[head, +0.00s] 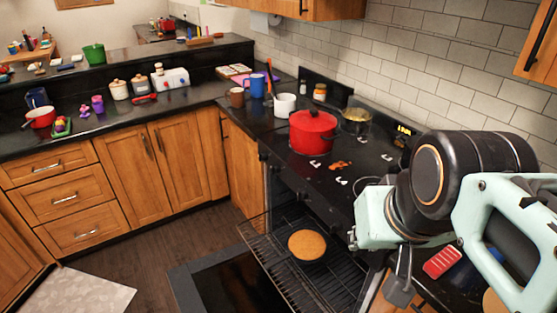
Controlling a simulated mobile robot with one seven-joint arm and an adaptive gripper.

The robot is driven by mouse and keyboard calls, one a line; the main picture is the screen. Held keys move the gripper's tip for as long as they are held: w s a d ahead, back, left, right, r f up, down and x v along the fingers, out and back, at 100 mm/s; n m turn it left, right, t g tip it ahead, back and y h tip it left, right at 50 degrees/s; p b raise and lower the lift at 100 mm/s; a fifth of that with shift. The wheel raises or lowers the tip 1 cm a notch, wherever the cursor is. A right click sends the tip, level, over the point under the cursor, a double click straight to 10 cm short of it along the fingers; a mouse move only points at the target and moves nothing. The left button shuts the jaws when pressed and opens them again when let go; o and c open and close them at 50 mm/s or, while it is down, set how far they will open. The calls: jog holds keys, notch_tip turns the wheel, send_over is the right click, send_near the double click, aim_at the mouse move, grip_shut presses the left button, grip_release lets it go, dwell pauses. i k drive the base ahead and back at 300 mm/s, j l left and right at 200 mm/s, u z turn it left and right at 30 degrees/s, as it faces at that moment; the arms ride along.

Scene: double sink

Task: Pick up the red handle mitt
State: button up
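A small red ribbed piece (442,262), which looks like the red handle mitt, lies on the dark counter at the lower right, beside a blue item (462,279). My arm partly covers the area around it. My gripper (399,289) points down just left of the red piece, with a gap between them in the picture. Only a dark finger part of it shows below the pale green wrist, so its opening is hidden. I see nothing held in it.
The oven door (230,285) is open, with a round brown food (307,245) on the pulled-out rack (275,232). A red pot (312,132) and a glass pot (356,119) stand on the stove.

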aim_at(440, 263)
jog(key=z, duration=1.15)
jog(key=u, duration=1.25)
jog(key=l+z, duration=0.2)
jog(key=z, duration=0.25)
jog(key=l+z, duration=0.2)
jog(key=z, duration=0.3)
jog(key=l+z, duration=0.2)
jog(key=z, duration=0.25)
jog(key=k+j+z, duration=0.25)
jog(key=i+l+u, duration=0.35)
